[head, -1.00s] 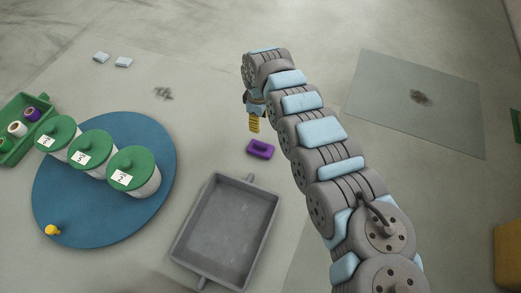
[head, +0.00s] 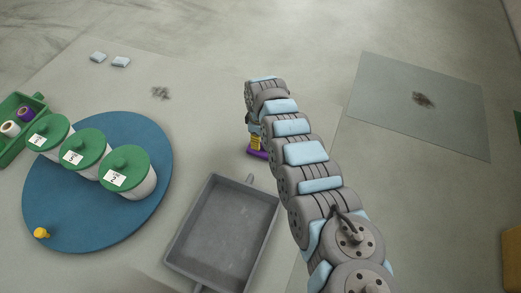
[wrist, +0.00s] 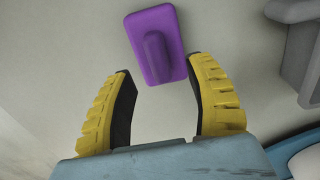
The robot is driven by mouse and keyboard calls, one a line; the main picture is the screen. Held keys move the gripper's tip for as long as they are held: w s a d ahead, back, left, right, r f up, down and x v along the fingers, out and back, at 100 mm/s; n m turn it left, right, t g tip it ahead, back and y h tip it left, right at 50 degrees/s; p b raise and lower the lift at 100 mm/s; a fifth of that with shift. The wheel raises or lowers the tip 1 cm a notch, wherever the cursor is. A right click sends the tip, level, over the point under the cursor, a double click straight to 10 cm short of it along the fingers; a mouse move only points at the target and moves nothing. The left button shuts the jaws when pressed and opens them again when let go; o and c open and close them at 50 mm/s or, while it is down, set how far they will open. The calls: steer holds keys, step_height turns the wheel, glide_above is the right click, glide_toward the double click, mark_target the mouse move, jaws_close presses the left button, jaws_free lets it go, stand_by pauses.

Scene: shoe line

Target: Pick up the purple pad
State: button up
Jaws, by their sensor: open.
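The purple pad (wrist: 167,30) lies flat on the pale floor, a rectangle with a raised rounded grip along its middle. In the wrist view it is at the top, just beyond the fingertips. My gripper (wrist: 161,78) is open and empty, its yellow ribbed fingers with dark inner faces apart on either side of the near end of the pad's grip. In the head view the pad (head: 258,154) shows just below my gripper (head: 255,143), partly hidden by it and my arm. Whether the fingers touch the pad I cannot tell.
A grey tray (head: 180,258) stands just in front of the pad. To the left are a blue round mat (head: 75,225) with several green-lidded jars (head: 124,168) and a green crate (head: 38,103). Two pale blocks (head: 98,57) lie farther back.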

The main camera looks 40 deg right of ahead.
mark_target(261, 143)
step_height(261, 143, down, 4)
steer(key=shift+s+d+f+b, duration=0.1)
steer(key=shift+b, duration=1)
steer(key=shift+c, duration=0.2)
jaws_close()
